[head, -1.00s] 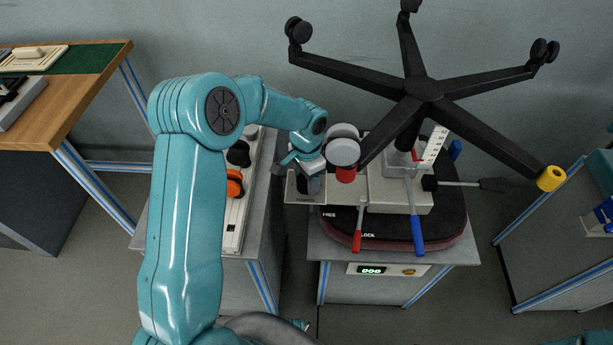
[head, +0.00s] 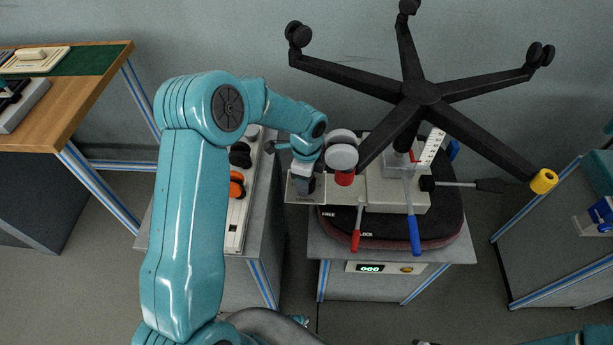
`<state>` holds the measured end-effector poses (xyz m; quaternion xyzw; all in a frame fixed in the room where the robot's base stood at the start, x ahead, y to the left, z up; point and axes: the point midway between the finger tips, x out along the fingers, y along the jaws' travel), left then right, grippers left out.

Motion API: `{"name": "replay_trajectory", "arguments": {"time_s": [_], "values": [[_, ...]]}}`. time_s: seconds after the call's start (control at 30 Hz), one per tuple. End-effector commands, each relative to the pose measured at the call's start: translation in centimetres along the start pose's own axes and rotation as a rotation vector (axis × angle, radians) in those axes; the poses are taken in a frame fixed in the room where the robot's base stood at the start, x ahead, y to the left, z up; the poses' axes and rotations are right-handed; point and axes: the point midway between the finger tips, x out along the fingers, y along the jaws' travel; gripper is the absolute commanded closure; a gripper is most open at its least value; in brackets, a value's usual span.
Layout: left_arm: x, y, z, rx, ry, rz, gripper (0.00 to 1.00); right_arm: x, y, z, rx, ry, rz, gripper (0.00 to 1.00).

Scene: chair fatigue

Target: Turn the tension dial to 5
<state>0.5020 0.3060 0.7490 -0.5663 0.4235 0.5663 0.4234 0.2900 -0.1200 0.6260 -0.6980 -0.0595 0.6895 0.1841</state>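The chair mechanism (head: 385,193) lies on the upturned seat (head: 450,225), with the black five-armed base (head: 423,92) above it. A pale plate (head: 328,190) sticks out from its left side. My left gripper (head: 305,186) points down over this plate, at a dark knob-like part that it largely hides. I cannot tell whether the fingers touch it, or whether this part is the tension dial; no dial number is readable. A red part with a pale round top (head: 342,158) stands beside the gripper. My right gripper is not in view.
Red (head: 356,228) and blue (head: 413,228) levers stick out toward me near the FREE and LOCK labels. A black-handled rod (head: 475,185) sticks out right. A bench with black and orange knobs (head: 237,184) stands left. A display (head: 370,268) is on the seat's stand.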

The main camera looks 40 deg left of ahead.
Motion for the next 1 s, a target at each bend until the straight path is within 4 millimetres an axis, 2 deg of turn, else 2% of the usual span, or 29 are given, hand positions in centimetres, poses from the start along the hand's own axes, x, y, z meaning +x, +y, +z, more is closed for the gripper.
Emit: {"name": "replay_trajectory", "arguments": {"time_s": [0.33, 0.9, 0.93, 1.0], "values": [[-0.14, -0.11, -0.10, 0.140, 0.002, -0.006, 0.76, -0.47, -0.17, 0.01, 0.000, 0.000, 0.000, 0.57], [-0.09, -0.08, -0.12, 0.170, 0.001, -0.005, 0.76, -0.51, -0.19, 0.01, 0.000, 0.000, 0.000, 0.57], [-0.09, -0.08, -0.12, 0.170, 0.001, -0.005, 0.36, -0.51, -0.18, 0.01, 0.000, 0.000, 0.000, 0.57], [-0.08, -0.06, -0.10, 0.169, 0.001, -0.004, 0.20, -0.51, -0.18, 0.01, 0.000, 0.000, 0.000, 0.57]]}}
